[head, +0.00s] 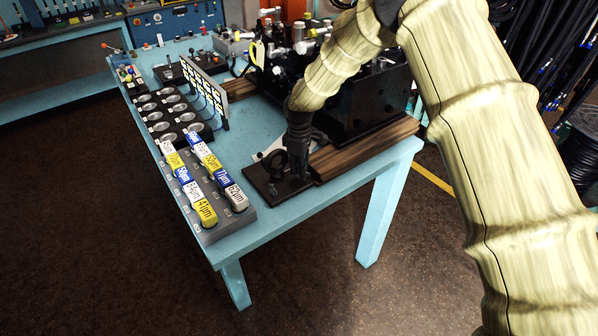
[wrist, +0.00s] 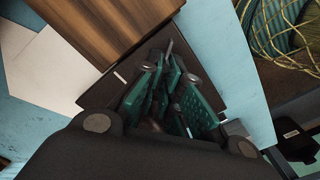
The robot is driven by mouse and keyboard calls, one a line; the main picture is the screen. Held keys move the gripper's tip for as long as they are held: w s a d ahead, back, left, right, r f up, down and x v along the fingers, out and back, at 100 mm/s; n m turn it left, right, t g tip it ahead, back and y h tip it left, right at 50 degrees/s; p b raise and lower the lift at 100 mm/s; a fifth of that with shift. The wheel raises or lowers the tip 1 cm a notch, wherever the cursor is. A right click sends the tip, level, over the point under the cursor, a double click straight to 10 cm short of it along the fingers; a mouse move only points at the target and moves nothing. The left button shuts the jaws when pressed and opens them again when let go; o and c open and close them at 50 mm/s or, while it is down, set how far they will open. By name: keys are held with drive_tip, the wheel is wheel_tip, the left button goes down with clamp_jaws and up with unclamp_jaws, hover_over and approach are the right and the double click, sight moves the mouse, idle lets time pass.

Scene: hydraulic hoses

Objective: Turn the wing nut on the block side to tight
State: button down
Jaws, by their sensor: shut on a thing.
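My gripper (head: 300,168) points down over a dark base plate (head: 268,188) at the near corner of the blue bench. In the wrist view, my gripper (wrist: 168,95) has its teal-padded fingers close together over the same dark plate (wrist: 105,92). The fingers are shut on a small part between them, at the place of the wing nut. The wing nut is mostly hidden by the fingers, and its turn position cannot be told. A large black block (head: 378,105) with fittings stands behind my gripper.
Wooden beams (head: 365,148) lie under and beside the black block, close to my gripper. A grey rack (head: 222,220) of labelled yellow, blue and white filter blocks lines the bench's left edge. A tray of round cups (head: 160,116) and an upright panel (head: 203,92) stand behind it.

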drive_tip(key=m, duration=0.1)
drive_tip(key=m+b, duration=0.1)
drive_tip(key=m, duration=0.2)
drive_tip(key=shift+w+d+f+b, duration=0.15)
drive_tip(key=shift+w+b, duration=0.1)
drive_tip(key=shift+b, duration=0.15)
drive_tip(key=shift+w+d+m+b, duration=0.15)
drive_tip(key=shift+m+b, duration=0.25)
drive_tip(key=shift+m, duration=1.2)
drive_tip(key=c, duration=1.9)
unclamp_jaws()
wheel_tip(320, 180, up, 12)
drive_tip(key=shift+r, duration=0.1)
